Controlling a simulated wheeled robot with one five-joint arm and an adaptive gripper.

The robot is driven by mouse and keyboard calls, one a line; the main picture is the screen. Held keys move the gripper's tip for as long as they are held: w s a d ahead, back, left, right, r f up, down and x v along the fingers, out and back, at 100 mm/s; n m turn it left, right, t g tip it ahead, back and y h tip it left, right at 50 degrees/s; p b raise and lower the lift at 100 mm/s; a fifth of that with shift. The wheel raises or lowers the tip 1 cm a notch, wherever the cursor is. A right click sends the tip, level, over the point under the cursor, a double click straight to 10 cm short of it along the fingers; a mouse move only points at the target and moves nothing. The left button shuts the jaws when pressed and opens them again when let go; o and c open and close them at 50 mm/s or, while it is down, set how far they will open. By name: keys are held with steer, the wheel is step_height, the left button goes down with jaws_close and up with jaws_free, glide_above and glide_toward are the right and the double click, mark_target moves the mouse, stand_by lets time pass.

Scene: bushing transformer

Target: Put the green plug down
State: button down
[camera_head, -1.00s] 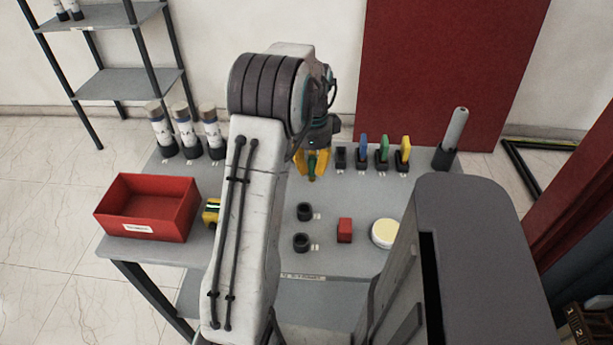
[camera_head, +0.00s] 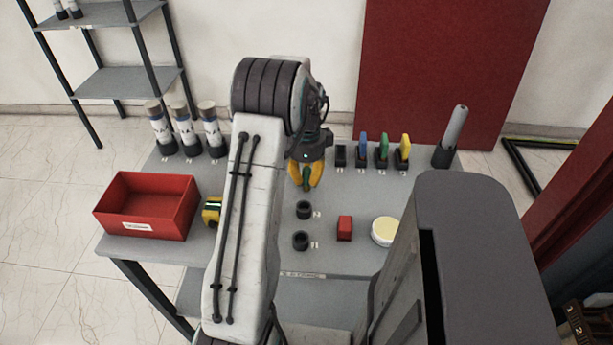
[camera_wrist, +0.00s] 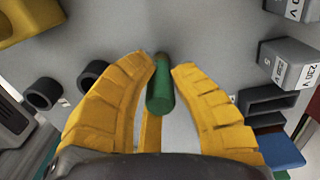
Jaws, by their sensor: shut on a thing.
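My gripper (camera_head: 305,186) has yellow fingers and hangs over the middle of the grey table, behind the two black ring sockets. In the wrist view its fingers (camera_wrist: 164,72) are shut on the green plug (camera_wrist: 160,97), a green cylinder between them with its end pointing away from the palm. In the head view the fingers mostly hide the plug. Two black ring sockets (camera_head: 304,210) (camera_head: 301,241) stand on the table in front of the gripper and look empty. I cannot tell whether the plug touches the table.
A red bin (camera_head: 150,222) and a yellow-black item (camera_head: 212,210) are at left. Black holders with blue, green and yellow pieces (camera_head: 383,150) stand at back right, beside an empty-looking holder (camera_head: 341,156). A red block (camera_head: 345,228) and a cream disc (camera_head: 384,232) are at front right.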

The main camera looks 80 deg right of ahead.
mark_target(307, 168)
steer(key=shift+f, duration=0.1)
steer(key=c, duration=1.2)
jaws_free()
step_height(307, 168, up, 12)
steer(key=shift+d+r+p, duration=0.1)
steer(key=shift+p, duration=0.5)
